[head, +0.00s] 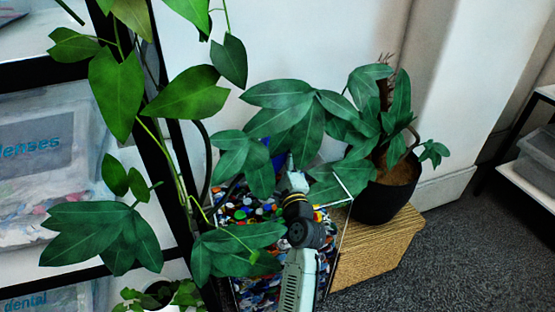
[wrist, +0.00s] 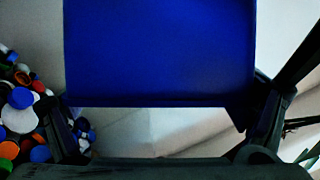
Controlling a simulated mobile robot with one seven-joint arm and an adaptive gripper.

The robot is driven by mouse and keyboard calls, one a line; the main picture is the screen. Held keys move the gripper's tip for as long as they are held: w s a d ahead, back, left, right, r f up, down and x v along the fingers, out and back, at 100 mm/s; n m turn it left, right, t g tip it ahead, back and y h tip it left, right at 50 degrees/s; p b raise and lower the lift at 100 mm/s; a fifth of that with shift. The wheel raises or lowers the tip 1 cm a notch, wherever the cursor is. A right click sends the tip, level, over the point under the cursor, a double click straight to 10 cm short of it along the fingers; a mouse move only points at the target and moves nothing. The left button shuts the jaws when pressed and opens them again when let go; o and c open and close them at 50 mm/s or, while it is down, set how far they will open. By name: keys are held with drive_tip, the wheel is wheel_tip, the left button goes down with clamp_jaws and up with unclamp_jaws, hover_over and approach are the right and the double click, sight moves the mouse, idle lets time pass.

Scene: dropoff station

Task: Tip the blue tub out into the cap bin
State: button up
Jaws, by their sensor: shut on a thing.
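The blue tub (wrist: 160,50) fills the upper middle of the wrist view, with a finger of my gripper (wrist: 163,108) at each side. My gripper is shut on the tub. In the head view only a small blue patch of the tub (head: 277,148) shows between leaves, beyond the end of my arm. The cap bin (head: 342,212) is a clear-walled box full of many-coloured caps, below and around my arm. Its caps also show at the left of the wrist view. The tub's inside is hidden, and I cannot tell how far it is tilted.
Plant leaves (head: 290,105) hang over the bin and hide much of it. A dark pot (head: 388,195) stands on a woven box (head: 385,240) at the right. A black-framed shelf with clear boxes (head: 45,145) stands at the left. Grey floor is free at lower right.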

sight(279, 141)
drive_tip(key=shift+r, duration=0.1)
wheel_tip(279, 141, up, 7)
drive_tip(key=p, duration=0.7)
drive_tip(key=shift+r, duration=0.95)
drive_tip(key=shift+f, duration=0.1)
